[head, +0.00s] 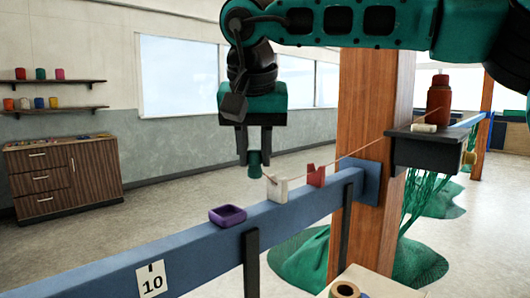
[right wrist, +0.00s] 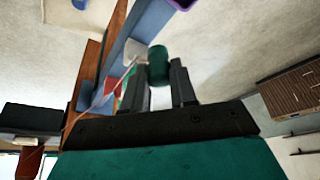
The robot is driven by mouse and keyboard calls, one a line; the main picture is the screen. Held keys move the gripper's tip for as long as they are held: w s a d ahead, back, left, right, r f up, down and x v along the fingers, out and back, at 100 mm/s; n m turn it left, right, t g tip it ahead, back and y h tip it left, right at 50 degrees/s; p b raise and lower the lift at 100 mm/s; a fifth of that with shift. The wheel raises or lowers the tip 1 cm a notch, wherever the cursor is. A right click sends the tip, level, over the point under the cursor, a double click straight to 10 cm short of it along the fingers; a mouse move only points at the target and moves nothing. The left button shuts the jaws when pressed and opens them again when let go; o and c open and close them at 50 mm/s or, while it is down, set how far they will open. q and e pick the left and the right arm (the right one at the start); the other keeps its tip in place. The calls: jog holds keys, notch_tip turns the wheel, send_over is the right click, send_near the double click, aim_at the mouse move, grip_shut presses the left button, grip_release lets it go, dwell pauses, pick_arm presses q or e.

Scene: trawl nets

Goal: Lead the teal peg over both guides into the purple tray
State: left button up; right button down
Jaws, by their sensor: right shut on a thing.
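My right gripper (head: 254,151) is shut on the teal peg (head: 254,168) and holds it upright in the air, left of the white guide (head: 278,190). The peg also shows between the fingertips in the right wrist view (right wrist: 158,62). The red guide (head: 316,175) stands behind the white one on the blue beam. A thin orange cord runs from the dark shelf past both guides to the peg; I cannot tell how it sits in the notches. The purple tray (head: 228,215) is on the beam, nearer than the white guide, and looks empty. My left gripper is not in view.
The blue beam (head: 195,247) carries a "10" label and dark brackets. A wooden post (head: 368,110) stands behind it. A dark shelf (head: 425,150) on the right holds a red-brown bottle (head: 439,92). Green nets (head: 300,258) lie below. Air above the tray is clear.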

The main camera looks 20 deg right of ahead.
jog(key=shift+s+a+b, duration=0.25)
jog(key=shift+s+a, duration=0.05)
jog(key=shift+a, duration=0.55)
jog(key=shift+s+a+b, duration=0.2)
jog(key=shift+s+a, duration=0.15)
jog(key=shift+a, duration=0.55)
jog(key=shift+s+a+b, duration=0.25)
jog(key=shift+s+a, duration=0.05)
jog(key=shift+a, duration=0.55)
jog(key=shift+s+a+f+b, duration=0.15)
jog(key=shift+f+b, duration=0.25)
jog(key=shift+f, duration=0.25)
jog(key=shift+f+b, duration=0.7)
jog(key=shift+f, duration=1.05)
jog(key=shift+s+f, duration=0.1)
jog(key=c, duration=0.8)
grip_release()
